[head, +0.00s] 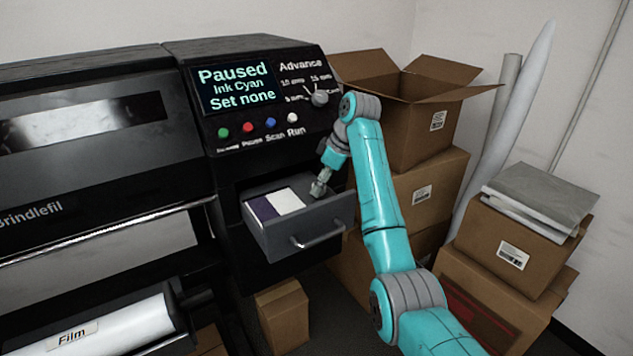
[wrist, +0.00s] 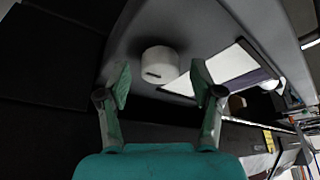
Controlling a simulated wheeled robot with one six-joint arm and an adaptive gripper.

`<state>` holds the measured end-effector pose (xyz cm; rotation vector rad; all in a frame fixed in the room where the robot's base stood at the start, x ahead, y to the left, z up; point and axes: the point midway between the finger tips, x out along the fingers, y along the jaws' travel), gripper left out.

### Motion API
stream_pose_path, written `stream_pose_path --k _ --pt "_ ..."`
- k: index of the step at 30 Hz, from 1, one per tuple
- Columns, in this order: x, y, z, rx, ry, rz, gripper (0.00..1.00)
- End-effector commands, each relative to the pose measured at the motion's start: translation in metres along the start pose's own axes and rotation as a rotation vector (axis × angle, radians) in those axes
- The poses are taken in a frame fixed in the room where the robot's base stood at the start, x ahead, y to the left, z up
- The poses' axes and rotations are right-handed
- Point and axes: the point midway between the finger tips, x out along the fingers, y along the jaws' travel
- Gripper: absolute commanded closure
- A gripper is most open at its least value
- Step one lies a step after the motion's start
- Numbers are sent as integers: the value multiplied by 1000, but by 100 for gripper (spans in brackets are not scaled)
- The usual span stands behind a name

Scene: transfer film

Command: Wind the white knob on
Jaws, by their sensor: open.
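My gripper (head: 318,190) is inside the open grey drawer (head: 285,242), at its right side in the head view. In the wrist view my gripper (wrist: 162,84) is open, with its two fingers apart and nothing between the tips. A short round white piece (wrist: 160,62) with a dark mark on its side, seemingly the white knob, sits on the drawer's grey floor just beyond the fingertips, roughly centred between them. It is apart from both fingers. In the head view my gripper hides it. The Advance dial (head: 320,98) is on the dark machine panel above.
White and purple sheets (head: 275,203) lie beside the white piece in the drawer. The screen (head: 236,86) reads Paused, Ink Cyan, Set none. Green, red, blue and white buttons (head: 292,118) are below it. Cardboard boxes (head: 425,190) stand close on the right.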

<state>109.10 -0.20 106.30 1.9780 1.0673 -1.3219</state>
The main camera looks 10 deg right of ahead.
Motion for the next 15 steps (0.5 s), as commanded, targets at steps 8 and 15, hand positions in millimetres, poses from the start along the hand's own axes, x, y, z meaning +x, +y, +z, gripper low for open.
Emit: stream_pose_path --k 8,15 --pt "0 0 0 0 0 0 57" --pt "0 0 0 0 0 0 94"
